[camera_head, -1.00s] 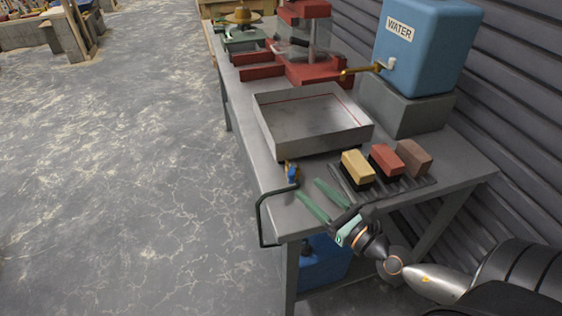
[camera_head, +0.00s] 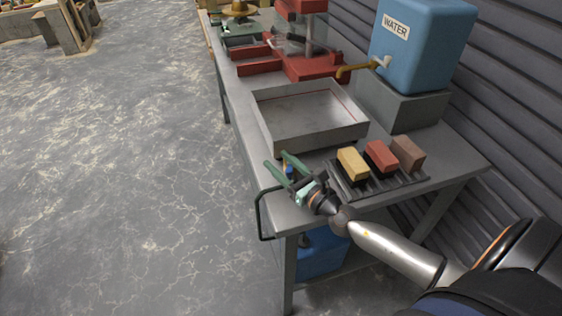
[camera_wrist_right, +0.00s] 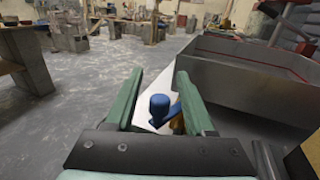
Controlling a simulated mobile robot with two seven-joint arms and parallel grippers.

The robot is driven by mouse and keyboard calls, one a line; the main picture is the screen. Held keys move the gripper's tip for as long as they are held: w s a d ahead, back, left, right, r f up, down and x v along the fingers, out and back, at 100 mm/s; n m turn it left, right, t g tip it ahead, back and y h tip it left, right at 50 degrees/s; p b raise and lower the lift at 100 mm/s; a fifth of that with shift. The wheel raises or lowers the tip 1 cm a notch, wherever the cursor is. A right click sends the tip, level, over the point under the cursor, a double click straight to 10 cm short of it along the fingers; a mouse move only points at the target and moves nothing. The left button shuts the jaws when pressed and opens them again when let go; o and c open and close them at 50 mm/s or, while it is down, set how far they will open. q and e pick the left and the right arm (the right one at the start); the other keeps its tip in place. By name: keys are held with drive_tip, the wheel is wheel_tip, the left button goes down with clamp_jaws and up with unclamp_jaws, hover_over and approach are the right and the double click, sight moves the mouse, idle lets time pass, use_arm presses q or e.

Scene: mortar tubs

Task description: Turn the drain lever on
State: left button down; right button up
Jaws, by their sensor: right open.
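The drain lever is a small blue handle (camera_head: 289,170) on a brass valve at the near left corner of the metal tray (camera_head: 308,137). In the right wrist view the blue lever (camera_wrist_right: 159,108) shows a rounded knob, with brass (camera_wrist_right: 178,124) behind its right side. My right gripper (camera_head: 277,159) is open, with its green fingers over the table's near left corner. In the wrist view the lever lies between the two fingers (camera_wrist_right: 160,88), nearer the right one, with no clear grip on it. The fingers partly hide the lever in the head view. My left gripper is out of view.
A rack with yellow (camera_head: 353,163), red (camera_head: 381,156) and brown (camera_head: 407,153) blocks stands right of my right gripper. A blue water tank (camera_head: 425,45) with a brass tap is at the back right. Floor at left is clear.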

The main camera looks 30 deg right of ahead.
drive_tip(key=shift+c, duration=0.2)
clamp_jaws()
idle(0.4)
